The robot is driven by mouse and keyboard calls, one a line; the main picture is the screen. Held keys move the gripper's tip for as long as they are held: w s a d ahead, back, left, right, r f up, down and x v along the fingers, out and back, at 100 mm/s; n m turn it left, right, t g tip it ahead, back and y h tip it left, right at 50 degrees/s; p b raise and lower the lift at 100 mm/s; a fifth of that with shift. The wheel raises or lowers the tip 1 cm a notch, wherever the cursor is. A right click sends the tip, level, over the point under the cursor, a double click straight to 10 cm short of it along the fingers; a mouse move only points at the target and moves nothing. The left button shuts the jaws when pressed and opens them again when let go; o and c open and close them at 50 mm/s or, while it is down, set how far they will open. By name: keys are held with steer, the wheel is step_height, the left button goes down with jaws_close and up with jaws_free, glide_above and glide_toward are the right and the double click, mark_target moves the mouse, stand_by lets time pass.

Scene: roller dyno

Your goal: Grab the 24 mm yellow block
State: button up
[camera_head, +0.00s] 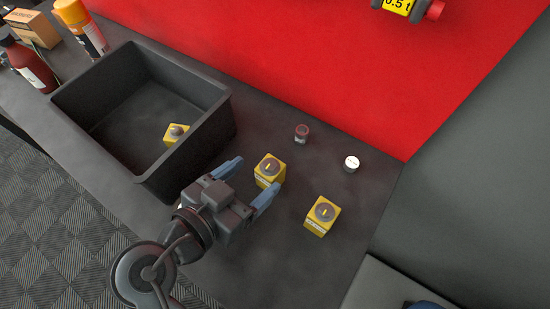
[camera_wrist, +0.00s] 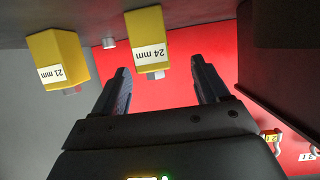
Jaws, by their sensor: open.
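The 24 mm yellow block (camera_head: 268,172) stands on the dark bench just ahead of my gripper (camera_head: 247,183). It has a round grey top with a yellow mark. In the wrist view, the upside-down picture shows its "24 mm" label on the block (camera_wrist: 147,38), beyond and roughly between the fingertips of my gripper (camera_wrist: 160,66). My gripper is open, with nothing between its fingers. A similar yellow block (camera_head: 320,216) stands to the right; its label reads "21 mm" on the block (camera_wrist: 60,58) in the wrist view.
A dark open crate (camera_head: 190,145) stands left of my gripper, with another yellow block (camera_head: 175,134) inside. A small red-topped item (camera_head: 301,133) and a white-topped cylinder (camera_head: 351,164) stand behind.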

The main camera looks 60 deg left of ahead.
mark_target(276, 164)
steer(key=x, duration=0.2)
steer(key=p+x, duration=0.1)
steer(key=x, duration=0.3)
steer(key=shift+w+d+f, duration=0.15)
steer(key=shift+w+d, duration=0.05)
steer(key=shift+w, duration=0.3)
steer(key=c, duration=1.3)
jaws_close()
